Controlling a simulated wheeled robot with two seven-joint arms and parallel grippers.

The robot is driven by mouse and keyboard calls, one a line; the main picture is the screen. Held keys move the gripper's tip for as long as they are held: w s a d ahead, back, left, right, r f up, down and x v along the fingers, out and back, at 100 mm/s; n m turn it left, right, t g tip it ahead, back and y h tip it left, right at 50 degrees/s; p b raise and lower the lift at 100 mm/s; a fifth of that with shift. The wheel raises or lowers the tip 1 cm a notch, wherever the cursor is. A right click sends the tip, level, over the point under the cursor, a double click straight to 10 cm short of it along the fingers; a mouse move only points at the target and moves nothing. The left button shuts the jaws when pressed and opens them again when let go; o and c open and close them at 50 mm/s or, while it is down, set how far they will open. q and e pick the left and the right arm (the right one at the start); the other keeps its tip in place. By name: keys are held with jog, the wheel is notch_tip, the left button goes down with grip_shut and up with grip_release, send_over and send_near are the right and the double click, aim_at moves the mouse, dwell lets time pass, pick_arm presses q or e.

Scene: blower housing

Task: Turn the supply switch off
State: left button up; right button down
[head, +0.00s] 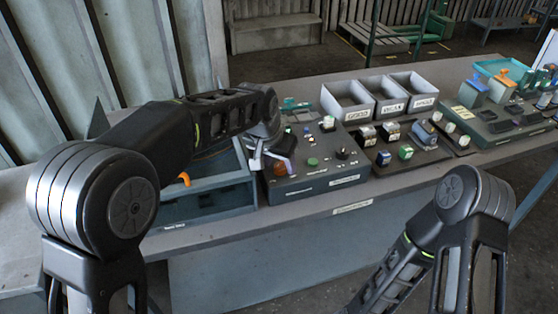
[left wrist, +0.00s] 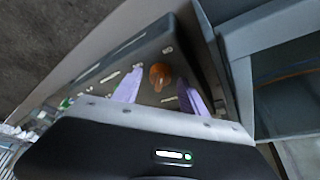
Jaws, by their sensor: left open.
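The control panel (head: 318,178) is a dark grey box on the bench, with several knobs and buttons on its top. An orange-red knob (head: 279,168), which looks like the supply switch, sits near its front left corner. It also shows in the left wrist view (left wrist: 160,77), with a narrow ridge across it. My left gripper (head: 270,157) is open and empty above that corner. In the left wrist view its two pale purple fingers (left wrist: 158,88) stand on either side of the knob, and contact cannot be told. My right gripper is out of view; only the right arm shows.
A blue-grey open tray (head: 205,190) stands directly left of the panel. Three grey bins (head: 380,98) stand behind it. A dark board with small blocks (head: 405,152) lies to the right. The bench's front edge (head: 350,207) runs close before the panel.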

pick_arm(q)
grip_shut()
dwell(0.5)
